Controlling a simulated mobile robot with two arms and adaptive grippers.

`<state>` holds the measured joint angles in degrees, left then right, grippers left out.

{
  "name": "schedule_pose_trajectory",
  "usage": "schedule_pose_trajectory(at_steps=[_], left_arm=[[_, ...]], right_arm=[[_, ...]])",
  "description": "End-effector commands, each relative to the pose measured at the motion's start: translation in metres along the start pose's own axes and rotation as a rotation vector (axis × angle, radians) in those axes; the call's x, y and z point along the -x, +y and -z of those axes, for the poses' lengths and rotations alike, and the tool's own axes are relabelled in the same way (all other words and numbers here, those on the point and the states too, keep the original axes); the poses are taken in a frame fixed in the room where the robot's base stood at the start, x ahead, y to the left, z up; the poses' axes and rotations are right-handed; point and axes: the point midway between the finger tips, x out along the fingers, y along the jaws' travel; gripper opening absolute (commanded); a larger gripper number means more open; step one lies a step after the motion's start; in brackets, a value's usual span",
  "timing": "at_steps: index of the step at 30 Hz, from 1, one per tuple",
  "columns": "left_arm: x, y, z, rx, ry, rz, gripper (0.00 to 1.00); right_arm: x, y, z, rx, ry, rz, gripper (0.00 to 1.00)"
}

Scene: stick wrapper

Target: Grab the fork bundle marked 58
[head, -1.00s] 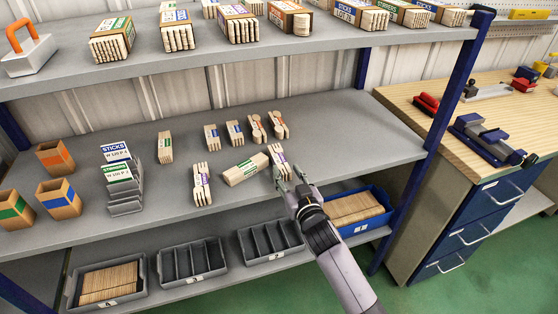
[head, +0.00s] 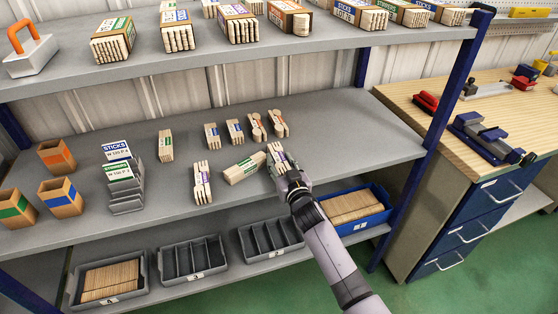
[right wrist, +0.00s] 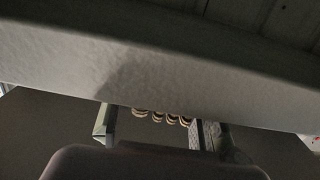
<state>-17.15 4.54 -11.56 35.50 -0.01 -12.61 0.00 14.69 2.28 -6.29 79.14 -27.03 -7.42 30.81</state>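Two wooden fork bundles with purple-marked bands lie on the middle shelf. One fork bundle (head: 202,183) is left of centre. The other fork bundle (head: 277,155) is at the right, with my right gripper (head: 284,171) at its near end. The numbers on the bands are too small to read, so I cannot tell which is 58. In the right wrist view, the rounded ends of a bundle (right wrist: 162,116) show between the two fingers of my right gripper (right wrist: 155,128). A gap shows at the left finger; the right finger looks close to the bundle. My left gripper is out of view.
Spoon bundles (head: 278,123) and small stick bundles (head: 211,135) stand behind. Grey trays (head: 192,260) and a blue bin (head: 383,197) sit below. The shelf right of the forks is bare.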

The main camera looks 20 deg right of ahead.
Motion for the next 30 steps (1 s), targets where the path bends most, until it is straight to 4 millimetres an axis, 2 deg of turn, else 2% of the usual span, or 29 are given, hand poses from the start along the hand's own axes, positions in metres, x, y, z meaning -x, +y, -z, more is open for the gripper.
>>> schedule_pose_trajectory(at_steps=[15,23,30], left_arm=[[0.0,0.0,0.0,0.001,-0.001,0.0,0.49],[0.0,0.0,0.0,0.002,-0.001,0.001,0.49],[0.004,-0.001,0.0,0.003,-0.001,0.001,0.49]], right_arm=[[0.0,0.0,0.0,0.0,0.0,0.0,0.04],[0.0,0.0,0.002,0.001,0.001,0.0,0.04],[0.001,0.001,0.026,0.003,0.005,0.0,0.04]])
